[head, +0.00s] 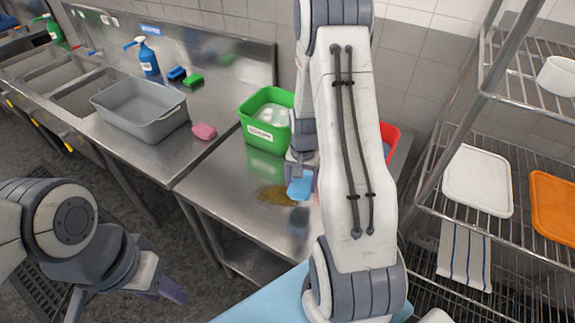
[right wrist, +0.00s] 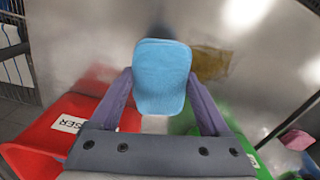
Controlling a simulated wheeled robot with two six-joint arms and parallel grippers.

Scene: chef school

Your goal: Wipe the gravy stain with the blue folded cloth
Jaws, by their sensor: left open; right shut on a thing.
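The blue folded cloth (head: 299,188) is in my right gripper (head: 302,172), whose fingers close on its two sides; it also shows in the right wrist view (right wrist: 162,75). The brown gravy stain (head: 275,196) is a smear on the steel table, beside the cloth on its left in the head view. In the right wrist view the stain (right wrist: 250,68) lies to the right of the cloth. The cloth appears to be a little above the steel, with a dark reflection below it. My left gripper (head: 172,291) is open and empty, low at the left, away from the table.
A green bin (head: 250,134) stands behind the stain, and a red bin (head: 391,135) is partly hidden by my right arm. A pink sponge (head: 204,131) and a grey tub (head: 138,108) are on the left counter. A wire rack (head: 437,180) stands at the right.

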